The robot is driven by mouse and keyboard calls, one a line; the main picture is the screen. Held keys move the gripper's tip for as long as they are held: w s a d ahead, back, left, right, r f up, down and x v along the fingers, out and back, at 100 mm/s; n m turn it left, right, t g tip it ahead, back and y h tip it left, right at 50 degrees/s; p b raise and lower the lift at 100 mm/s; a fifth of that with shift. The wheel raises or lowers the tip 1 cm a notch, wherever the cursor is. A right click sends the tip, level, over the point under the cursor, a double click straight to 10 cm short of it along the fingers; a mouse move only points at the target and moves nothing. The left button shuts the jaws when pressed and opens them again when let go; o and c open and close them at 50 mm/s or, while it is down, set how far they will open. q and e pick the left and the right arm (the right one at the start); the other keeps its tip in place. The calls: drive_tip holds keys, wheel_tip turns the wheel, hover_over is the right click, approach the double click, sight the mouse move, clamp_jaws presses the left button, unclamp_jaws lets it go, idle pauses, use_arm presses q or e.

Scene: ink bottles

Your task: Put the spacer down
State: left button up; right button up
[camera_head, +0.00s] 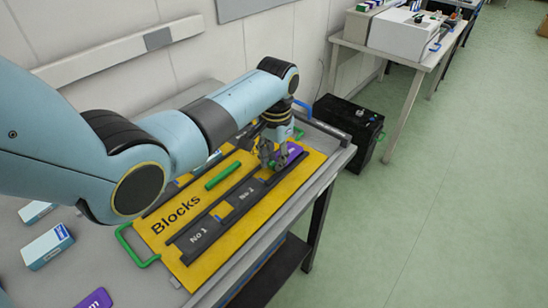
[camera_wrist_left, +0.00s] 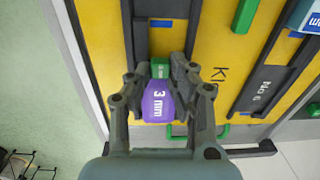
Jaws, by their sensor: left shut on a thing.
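My left gripper (camera_head: 272,160) is shut on a purple spacer marked "3 mm" (camera_wrist_left: 158,102), between its two fingers (camera_wrist_left: 162,88) in the left wrist view. The spacer's purple also shows beside the fingers in the head view (camera_head: 293,153). A small green piece (camera_wrist_left: 160,69) shows just past the spacer's far end. The gripper is low over the dark track (camera_head: 215,228) of the yellow "Blocks" board (camera_head: 205,265), near the board's far end. I cannot tell whether the spacer touches the track. My right gripper is not in view.
A green bar (camera_head: 222,174) lies on the board, and a green handle (camera_head: 132,252) sticks out at its near end. White and blue boxes (camera_head: 46,246) and another purple piece (camera_head: 96,299) lie on the table at left. A black box (camera_head: 350,125) stands beyond the table.

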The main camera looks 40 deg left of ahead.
use_arm(q)
drive_tip(key=shift+f, duration=0.2)
drive_tip(key=o, duration=0.8)
drive_tip(key=shift+o, duration=0.2)
drive_tip(key=shift+r, duration=0.15)
wheel_tip(320, 180, up, 12)
drive_tip(key=shift+d+p, duration=0.15)
drive_tip(key=shift+p, duration=0.2)
drive_tip(key=shift+r, duration=0.1)
